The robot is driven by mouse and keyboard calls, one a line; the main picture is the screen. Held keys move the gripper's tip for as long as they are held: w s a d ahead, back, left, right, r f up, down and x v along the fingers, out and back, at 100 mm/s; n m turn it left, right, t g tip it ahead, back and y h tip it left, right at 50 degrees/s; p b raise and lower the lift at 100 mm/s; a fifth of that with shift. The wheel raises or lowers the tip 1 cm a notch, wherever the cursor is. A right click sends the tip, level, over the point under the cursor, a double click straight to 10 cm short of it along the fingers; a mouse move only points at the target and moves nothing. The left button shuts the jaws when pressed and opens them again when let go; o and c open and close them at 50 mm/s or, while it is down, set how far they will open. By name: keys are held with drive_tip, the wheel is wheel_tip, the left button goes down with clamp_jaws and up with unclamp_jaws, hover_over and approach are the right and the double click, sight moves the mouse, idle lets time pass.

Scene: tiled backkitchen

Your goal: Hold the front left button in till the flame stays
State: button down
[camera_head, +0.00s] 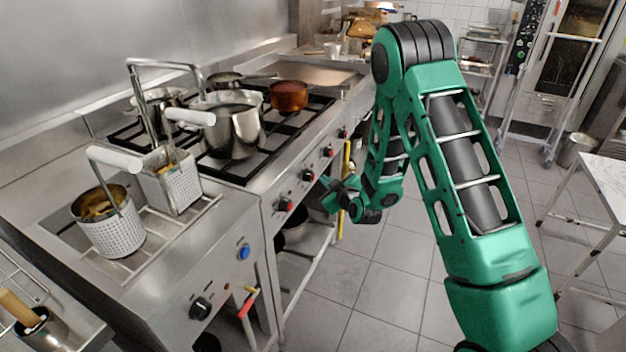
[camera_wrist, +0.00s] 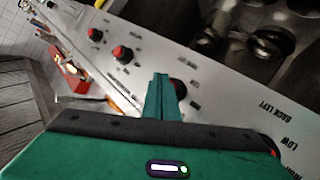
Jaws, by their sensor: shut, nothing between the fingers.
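The stove's front panel carries a row of black and red knobs; in the head view the nearest knob (camera_head: 285,205) is at the lower left and another knob (camera_head: 307,176) is beyond it. My gripper (camera_head: 328,190) is just in front of this panel. In the wrist view my gripper (camera_wrist: 163,78) is shut and empty, its tips beside a dark knob (camera_wrist: 178,88); I cannot tell whether they touch it. A red-edged knob (camera_wrist: 271,153) is partly hidden by my gripper. A "BACK LEFT" label (camera_wrist: 250,108) is readable; I cannot tell which knob is the front left one. No flame shows.
A steel pot (camera_head: 232,135) and a copper pan (camera_head: 289,96) stand on the burners. A fryer with two baskets (camera_head: 110,233) and a blue button (camera_head: 244,252) is at the left. A yellow bar (camera_head: 346,160) is beyond my gripper. The tiled floor (camera_head: 375,290) is clear.

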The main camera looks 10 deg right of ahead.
drive_tip(key=shift+a, duration=0.15)
drive_tip(key=shift+w+a, duration=0.15)
drive_tip(key=shift+a, duration=0.05)
drive_tip(key=shift+w+a, duration=0.2)
drive_tip(key=shift+a, duration=0.1)
idle(0.8)
idle(4.5)
drive_tip(key=shift+s+d, duration=0.45)
drive_tip(key=shift+d, duration=0.2)
drive_tip(key=shift+s+d+r, duration=0.1)
drive_tip(key=shift+s+d, duration=0.6)
drive_tip(key=shift+d, duration=0.3)
drive_tip(key=shift+s+d, duration=0.7)
drive_tip(key=shift+d, duration=0.3)
